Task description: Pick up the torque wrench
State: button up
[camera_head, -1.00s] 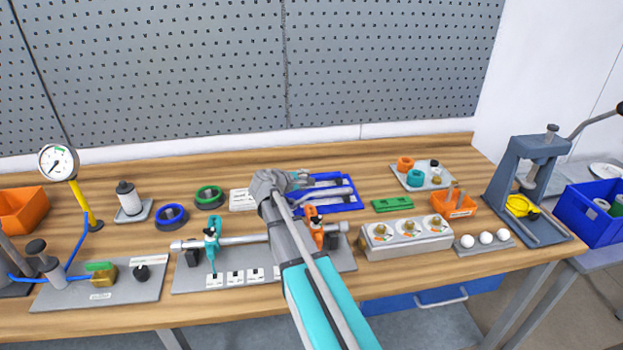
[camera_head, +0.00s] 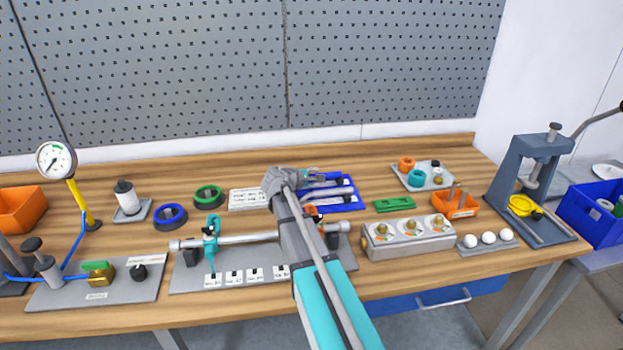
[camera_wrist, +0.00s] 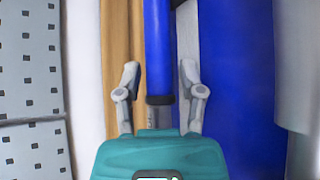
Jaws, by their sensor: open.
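The likely torque wrench shows in the wrist view as a long blue handle (camera_wrist: 158,48) with a black collar and a grey part near my palm. My gripper (camera_wrist: 159,74) is open, with one finger on each side of the handle and a visible gap at both sides. In the head view my gripper (camera_head: 316,177) is over the left part of the blue tray (camera_head: 357,205). My arm and gripper hide part of the tray and the tool there, so the wrench is hard to make out in that view.
A fixture with a steel bar and teal clamp (camera_head: 210,240) stands in front, partly behind my arm. A green block (camera_head: 394,204), a grey box with knobs (camera_head: 408,238) and an orange bin (camera_head: 455,206) lie to the right. Blue (camera_head: 171,217) and green (camera_head: 208,197) rings lie left.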

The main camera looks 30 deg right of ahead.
grip_shut()
jog(key=shift+r, duration=0.15)
dwell(0.5)
notch_tip(320, 180, up, 2)
jog(key=shift+r+p, duration=0.1)
jog(key=shift+p, duration=1.05)
jog(key=s+a+r+p, duration=0.1)
jog(key=s+r+p, duration=0.9)
jog(key=s, duration=0.4)
jog(key=shift+a+r+p, duration=0.3)
jog(key=shift+a+p, duration=0.05)
jog(key=shift+a, duration=0.05)
